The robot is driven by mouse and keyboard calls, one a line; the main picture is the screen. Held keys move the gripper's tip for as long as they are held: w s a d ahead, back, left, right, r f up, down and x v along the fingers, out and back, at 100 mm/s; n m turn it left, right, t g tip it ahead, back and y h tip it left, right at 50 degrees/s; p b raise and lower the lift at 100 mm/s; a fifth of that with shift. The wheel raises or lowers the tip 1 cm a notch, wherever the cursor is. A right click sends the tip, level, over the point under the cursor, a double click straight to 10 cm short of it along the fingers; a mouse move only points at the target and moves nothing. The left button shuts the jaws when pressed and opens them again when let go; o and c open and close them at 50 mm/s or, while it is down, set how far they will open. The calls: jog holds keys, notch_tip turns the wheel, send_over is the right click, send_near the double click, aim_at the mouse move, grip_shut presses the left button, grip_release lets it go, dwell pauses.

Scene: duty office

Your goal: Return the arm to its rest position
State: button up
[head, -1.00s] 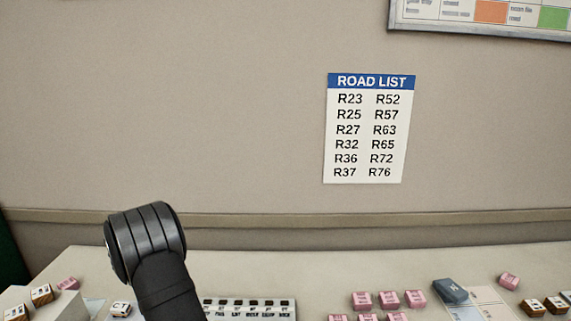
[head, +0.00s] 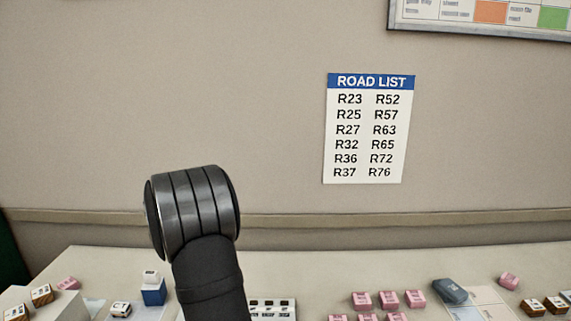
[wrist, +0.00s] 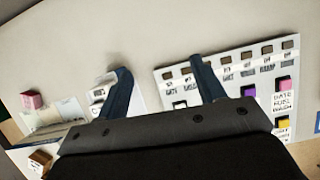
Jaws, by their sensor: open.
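My gripper (wrist: 159,67) shows in the wrist view, its two dark blue fingers spread apart with nothing between them. It is above the desk, over the gap between a small white card or holder with pale blocks on the left and a white labelled board (wrist: 222,66) on the right. In the head view only a dark upper part of my arm shows, raised in front of the wall at the left of centre; the gripper is out of that picture. The arm hides part of the desk and the labelled board.
Pink blocks (head: 388,299) stand in rows at the right of the desk (head: 330,268). A dark grey object (head: 450,291) lies near papers. A white cube (head: 151,277) sits on a blue block (head: 153,293) left of my arm. The road list (head: 366,130) hangs on the wall.

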jog(key=s+d+f+m+h, duration=0.2)
jog(key=d+m, duration=0.4)
jog(key=d, duration=2.4)
jog(key=s+d+f+m+g+h, duration=0.1)
jog(key=s+d+m, duration=0.1)
jog(key=s+d, duration=0.6)
jog(key=s+d+f+m+g, duration=0.1)
jog(key=s+d+m, duration=0.2)
jog(key=s+d, duration=0.5)
jog(key=d, duration=0.6)
jog(key=shift+s+d+f+m+h, duration=0.25)
jog(key=shift+s+f+m+h, duration=0.05)
jog(key=shift+s+f+h, duration=0.1)
jog(key=w+a+r+n+t+y, duration=0.1)
jog(key=w+a+n, duration=0.3)
jog(key=w+a, duration=0.9)
jog(key=shift+w+a+r, duration=0.35)
jog(key=shift+a+r, duration=0.25)
jog(key=shift+a, duration=0.8)
